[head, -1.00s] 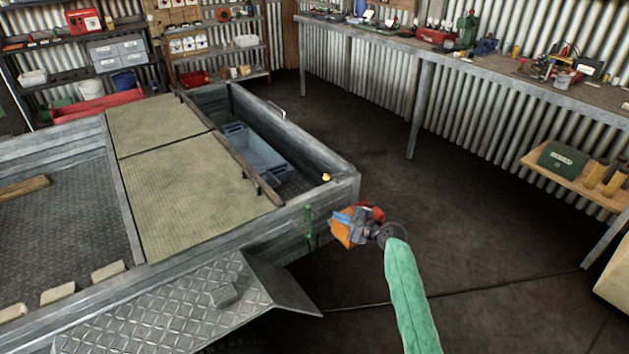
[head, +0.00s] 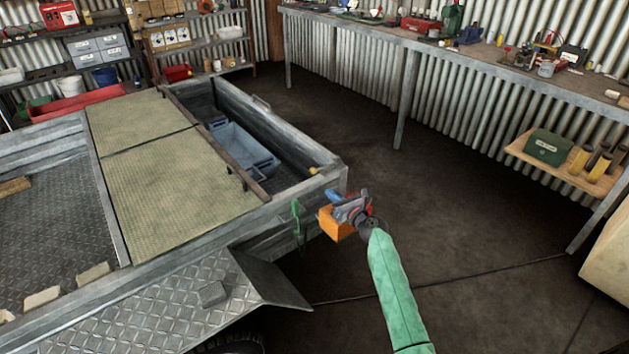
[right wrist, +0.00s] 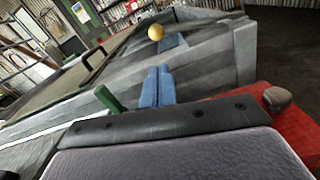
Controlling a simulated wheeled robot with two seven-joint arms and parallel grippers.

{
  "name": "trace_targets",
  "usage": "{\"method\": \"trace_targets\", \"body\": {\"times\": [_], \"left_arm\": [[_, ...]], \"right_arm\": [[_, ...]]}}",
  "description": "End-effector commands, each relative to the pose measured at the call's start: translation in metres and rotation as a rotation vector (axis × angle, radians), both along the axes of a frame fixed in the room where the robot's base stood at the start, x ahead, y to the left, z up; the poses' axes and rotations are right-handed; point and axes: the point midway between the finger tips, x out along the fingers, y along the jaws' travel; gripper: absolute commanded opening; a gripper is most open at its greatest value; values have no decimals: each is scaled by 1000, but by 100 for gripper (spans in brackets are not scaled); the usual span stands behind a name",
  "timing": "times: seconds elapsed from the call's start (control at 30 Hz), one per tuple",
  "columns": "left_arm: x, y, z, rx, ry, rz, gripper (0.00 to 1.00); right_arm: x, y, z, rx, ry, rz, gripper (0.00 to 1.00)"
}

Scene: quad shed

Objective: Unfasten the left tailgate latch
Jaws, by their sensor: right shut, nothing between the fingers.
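A green lever (head: 296,218) stands roughly upright on the outer side of the trailer (head: 232,236), near its corner. The lever also shows in the right wrist view (right wrist: 108,98), just left of the fingers. A yellow ball knob (head: 314,170) sits at the trailer's top edge near that corner and shows beyond the fingertips in the wrist view (right wrist: 155,32). I cannot tell which of these belongs to the left tailgate latch. My right gripper (head: 333,196), with blue fingers (right wrist: 157,86), is shut and empty, just right of the lever and apart from it. My left gripper is out of view.
A blue-grey crate (head: 245,152) lies inside the trailer, beside olive ribbed panels (head: 170,178). A fender of tread plate (head: 190,300) juts out in front. A long workbench (head: 480,62) runs along the back right wall. The floor right of the trailer is clear.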

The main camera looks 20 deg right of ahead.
Motion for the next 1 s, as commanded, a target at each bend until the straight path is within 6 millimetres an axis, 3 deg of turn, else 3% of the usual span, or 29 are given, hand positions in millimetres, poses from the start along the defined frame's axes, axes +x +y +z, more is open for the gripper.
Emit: {"method": "trace_targets", "body": {"times": [0.37, 0.8, 1.0], "left_arm": [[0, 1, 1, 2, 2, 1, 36], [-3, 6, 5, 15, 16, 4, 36], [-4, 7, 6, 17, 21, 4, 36]], "right_arm": [[7, 3, 0, -1, -1, 1, 0], [69, 25, 2, -3, -1, 1, 0], [88, 31, 2, -2, -1, 0, 0]]}}
